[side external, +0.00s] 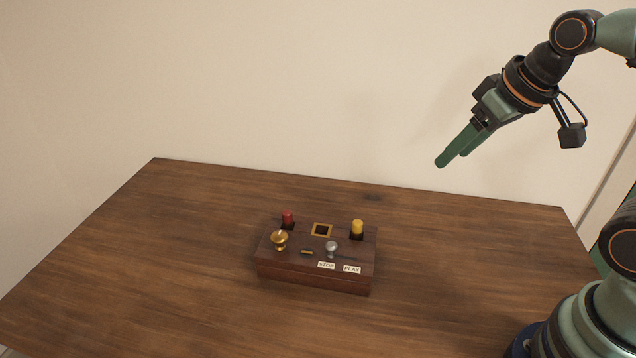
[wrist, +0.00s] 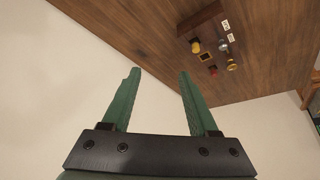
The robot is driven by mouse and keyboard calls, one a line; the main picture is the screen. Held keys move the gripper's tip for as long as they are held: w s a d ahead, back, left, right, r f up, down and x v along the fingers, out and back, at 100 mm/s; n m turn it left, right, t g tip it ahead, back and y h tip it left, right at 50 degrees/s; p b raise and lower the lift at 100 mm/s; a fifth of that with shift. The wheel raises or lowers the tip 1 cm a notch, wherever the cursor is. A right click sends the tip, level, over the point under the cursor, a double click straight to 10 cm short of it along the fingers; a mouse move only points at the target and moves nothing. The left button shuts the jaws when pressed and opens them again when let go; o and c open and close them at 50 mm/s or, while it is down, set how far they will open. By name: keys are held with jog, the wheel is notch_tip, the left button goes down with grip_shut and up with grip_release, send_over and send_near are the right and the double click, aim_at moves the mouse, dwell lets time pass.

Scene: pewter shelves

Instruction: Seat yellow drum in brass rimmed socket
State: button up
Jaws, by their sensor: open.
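The yellow drum (side external: 357,227) stands upright in a dark socket at the back right of a wooden box (side external: 315,282). The brass-rimmed socket (side external: 314,230) is a square opening at the back middle of the box top, and it looks empty. In the wrist view the yellow drum (wrist: 196,46) and the brass-rimmed socket (wrist: 201,57) show small, beyond my fingers. My gripper (side external: 449,160) is open and empty, high above the table, to the right of the box and well apart from it. Its two green fingers (wrist: 158,82) are spread in the wrist view.
A red drum (side external: 287,217) stands at the box's back left. The wooden table (side external: 150,260) around the box is clear.

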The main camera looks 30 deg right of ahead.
jog(key=w+a+f+n+g, duration=0.1)
jog(key=w+a+n+g, duration=0.25)
jog(key=w, duration=0.25)
jog(key=n+g, duration=0.2)
jog(key=n, duration=0.3)
send_over(358, 222)
jog(key=f, duration=1.2)
jog(key=shift+s+d, duration=0.1)
jog(key=shift+s, duration=0.1)
jog(key=shift+w+f, duration=0.15)
jog(key=shift+f, duration=1.3)
jog(key=shift+w+f, duration=0.1)
jog(key=shift+f, duration=1.3)
grip_shut()
